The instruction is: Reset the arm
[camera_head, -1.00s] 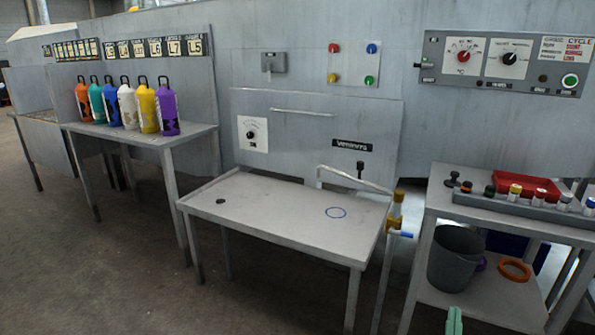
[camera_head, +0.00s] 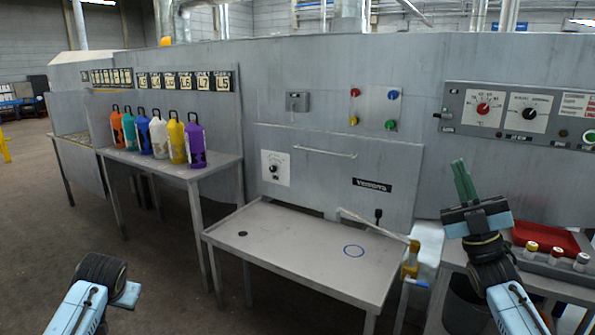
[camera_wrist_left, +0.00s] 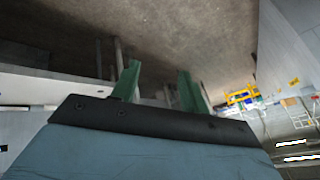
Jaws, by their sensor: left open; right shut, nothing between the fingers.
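My right gripper (camera_head: 461,181) shows at the right of the head view. Its green fingers point up and are shut with nothing between them, in front of the grey wall and control panel. My left arm (camera_head: 85,300) comes in at the lower left of the head view, over the floor, and its fingers are hard to make out there. In the left wrist view the two green fingers of my left gripper (camera_wrist_left: 158,88) stand apart, open and empty.
Several coloured bottles (camera_head: 159,137) stand on a side table (camera_head: 217,164) at the left. A metal worktable (camera_head: 290,235) with a blue ring mark is in the middle. A red tray (camera_head: 545,238) and several small cylinders are at the right. A control panel (camera_head: 456,118) is on the wall.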

